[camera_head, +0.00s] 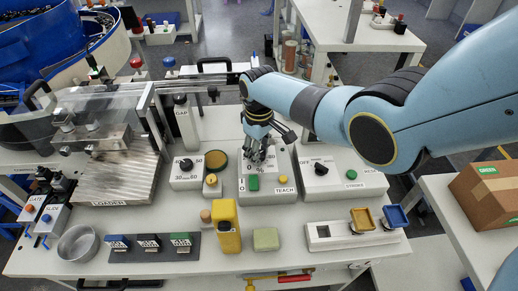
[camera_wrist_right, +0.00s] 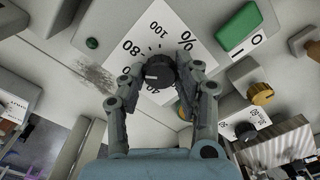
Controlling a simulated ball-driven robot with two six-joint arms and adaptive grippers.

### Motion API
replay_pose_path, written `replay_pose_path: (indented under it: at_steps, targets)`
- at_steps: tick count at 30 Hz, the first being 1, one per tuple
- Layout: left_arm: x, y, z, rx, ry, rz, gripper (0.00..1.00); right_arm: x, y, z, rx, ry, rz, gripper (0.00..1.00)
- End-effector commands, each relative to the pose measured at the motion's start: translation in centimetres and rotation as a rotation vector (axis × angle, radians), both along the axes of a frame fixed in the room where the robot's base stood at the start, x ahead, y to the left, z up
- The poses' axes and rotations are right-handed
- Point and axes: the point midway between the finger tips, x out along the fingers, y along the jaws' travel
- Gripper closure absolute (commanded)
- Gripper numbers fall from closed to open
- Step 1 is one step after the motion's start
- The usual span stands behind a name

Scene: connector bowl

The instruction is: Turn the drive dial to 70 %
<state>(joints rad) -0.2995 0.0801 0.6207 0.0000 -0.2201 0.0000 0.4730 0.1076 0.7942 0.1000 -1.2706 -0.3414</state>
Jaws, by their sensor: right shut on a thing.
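The drive dial (camera_wrist_right: 158,72) is a round black knob on a white scale plate (camera_wrist_right: 150,30) marked 80, 100 and %. In the right wrist view my right gripper (camera_wrist_right: 158,74) has one finger on each side of the dial and is shut on it. A pale mark shows on the dial's face, but I cannot tell its exact reading. In the head view my right gripper (camera_head: 256,155) reaches down over the middle control box (camera_head: 268,196) and hides the dial. My left gripper is not in view.
A green rocker switch (camera_head: 254,183) and yellow TEACH button (camera_head: 283,180) sit just in front. A box with a black knob (camera_head: 186,164) stands left, another box (camera_head: 340,187) right. A yellow device (camera_head: 227,228) stands nearer the front edge.

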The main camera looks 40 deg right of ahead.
Motion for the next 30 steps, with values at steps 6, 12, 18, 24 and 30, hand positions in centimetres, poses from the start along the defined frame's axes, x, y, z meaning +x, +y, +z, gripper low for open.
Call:
replay_pose_path:
  at_steps: [6,12,18,24,30]
  targets:
    - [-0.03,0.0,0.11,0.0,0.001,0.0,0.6,-0.03,0.07,-0.03,0.002,0.001,-0.027,1.0]
    - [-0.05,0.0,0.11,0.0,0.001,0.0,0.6,-0.03,0.08,-0.05,0.002,0.001,-0.029,1.0]
    - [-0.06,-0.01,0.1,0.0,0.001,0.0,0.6,-0.03,0.08,-0.05,0.002,0.001,-0.028,0.63]
    - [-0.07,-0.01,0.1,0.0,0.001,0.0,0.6,-0.02,0.05,-0.03,0.001,0.0,-0.028,0.45]
    - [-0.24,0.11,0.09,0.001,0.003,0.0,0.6,0.0,0.02,0.02,0.0,0.0,-0.028,0.45]
